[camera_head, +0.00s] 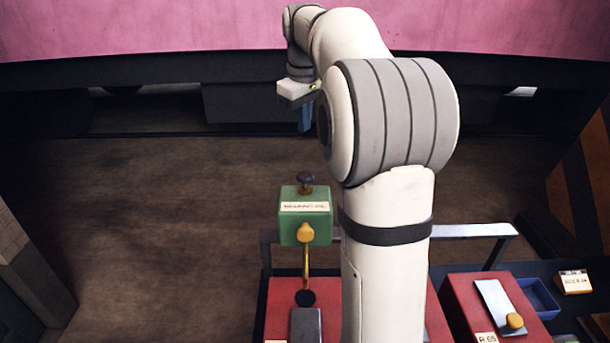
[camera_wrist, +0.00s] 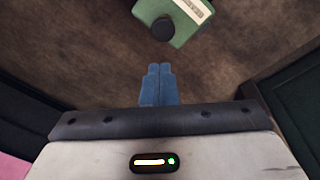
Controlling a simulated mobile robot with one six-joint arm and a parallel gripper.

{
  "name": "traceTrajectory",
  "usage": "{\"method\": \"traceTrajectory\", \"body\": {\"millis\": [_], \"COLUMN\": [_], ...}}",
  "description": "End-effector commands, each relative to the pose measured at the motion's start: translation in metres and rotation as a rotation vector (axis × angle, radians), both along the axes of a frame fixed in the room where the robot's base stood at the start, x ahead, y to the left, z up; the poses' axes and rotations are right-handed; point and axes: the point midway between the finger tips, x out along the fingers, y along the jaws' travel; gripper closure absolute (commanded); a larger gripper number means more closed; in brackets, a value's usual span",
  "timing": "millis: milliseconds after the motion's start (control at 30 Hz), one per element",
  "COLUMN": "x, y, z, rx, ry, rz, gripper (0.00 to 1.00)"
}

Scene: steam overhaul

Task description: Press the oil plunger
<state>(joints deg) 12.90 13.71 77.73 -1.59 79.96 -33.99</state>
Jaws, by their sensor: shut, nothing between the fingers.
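The oil dispenser is a green box (camera_head: 306,228) with a white label, mounted above a red cabinet near the middle of the head view. Its black plunger knob (camera_head: 305,181) stands on top. In the wrist view the green box (camera_wrist: 184,14) is at the top, with the round dark plunger knob (camera_wrist: 162,28) just beyond the fingertips. My gripper (camera_head: 305,125) has blue fingers pointing down, farther back than the box and above it. In the wrist view the fingers (camera_wrist: 158,68) are together, empty and apart from the knob.
A red box (camera_head: 465,297) with a metal plate and yellow knob stands at the lower right, beside a blue tray (camera_head: 540,298) and small labelled blocks (camera_head: 575,282). A grey rail (camera_head: 470,231) runs behind them. The floor at left (camera_head: 150,220) is clear.

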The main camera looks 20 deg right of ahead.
Motion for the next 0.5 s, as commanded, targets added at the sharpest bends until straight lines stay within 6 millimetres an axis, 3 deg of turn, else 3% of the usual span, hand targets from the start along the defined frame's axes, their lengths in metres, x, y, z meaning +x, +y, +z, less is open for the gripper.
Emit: {"method": "traceTrajectory", "body": {"millis": [300, 500], "x": [-0.014, -0.019], "y": [0.006, 0.008], "z": [0.004, 0.008], "rx": [0.065, 0.098], "ry": [-0.132, -0.176], "rz": [-0.531, -0.707], "gripper": [1.0, 1.0]}}
